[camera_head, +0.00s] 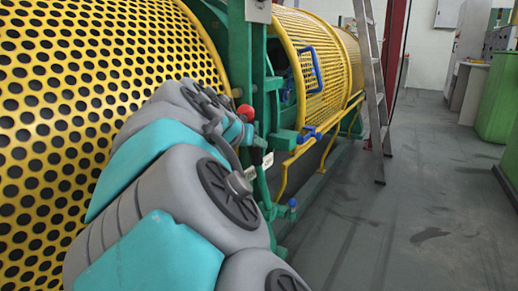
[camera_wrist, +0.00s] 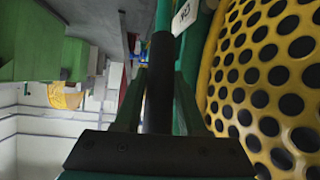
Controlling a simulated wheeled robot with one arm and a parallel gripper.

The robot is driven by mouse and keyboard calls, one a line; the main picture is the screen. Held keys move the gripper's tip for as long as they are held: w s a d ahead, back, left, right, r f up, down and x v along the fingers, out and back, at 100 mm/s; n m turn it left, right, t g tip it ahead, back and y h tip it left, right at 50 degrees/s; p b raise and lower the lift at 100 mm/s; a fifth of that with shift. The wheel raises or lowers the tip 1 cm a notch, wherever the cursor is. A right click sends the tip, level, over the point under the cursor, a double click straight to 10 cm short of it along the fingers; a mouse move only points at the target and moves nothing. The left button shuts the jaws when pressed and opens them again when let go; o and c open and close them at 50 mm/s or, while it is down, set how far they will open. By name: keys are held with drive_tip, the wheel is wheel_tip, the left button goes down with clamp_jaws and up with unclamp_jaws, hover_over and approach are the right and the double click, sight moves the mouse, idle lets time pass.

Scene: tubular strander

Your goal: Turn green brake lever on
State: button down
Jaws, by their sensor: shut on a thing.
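The brake lever (camera_wrist: 160,52) shows in the wrist view as a dark, round bar running up between my fingers. My gripper (camera_wrist: 157,82) is shut around this bar, one finger on each side. The lever's far end reaches up beside green metal and a white tag (camera_wrist: 186,15). In the head view my grey and teal arm covers much of the lever area, and the gripper cannot be made out clearly. A red ball knob (camera_head: 245,112) shows just past the arm; I cannot tell whether it belongs to this lever.
A yellow perforated guard (camera_head: 60,110) stands close on the left, and fills the wrist view's right side. A green frame post (camera_head: 257,60) rises beside the arm. A second yellow guard (camera_head: 325,60) and a ladder (camera_head: 372,80) stand beyond. The grey floor (camera_head: 400,220) is open at right.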

drive_tip(key=shift+s+a+f, duration=0.15)
drive_tip(key=shift+s+a, duration=0.05)
drive_tip(key=shift+s, duration=0.05)
drive_tip(key=c, duration=0.9)
unclamp_jaws()
drive_tip(key=shift+c, duration=0.2)
drive_tip(key=o, duration=0.3)
drive_tip(key=shift+s+a, duration=0.15)
drive_tip(key=shift+o, duration=0.7)
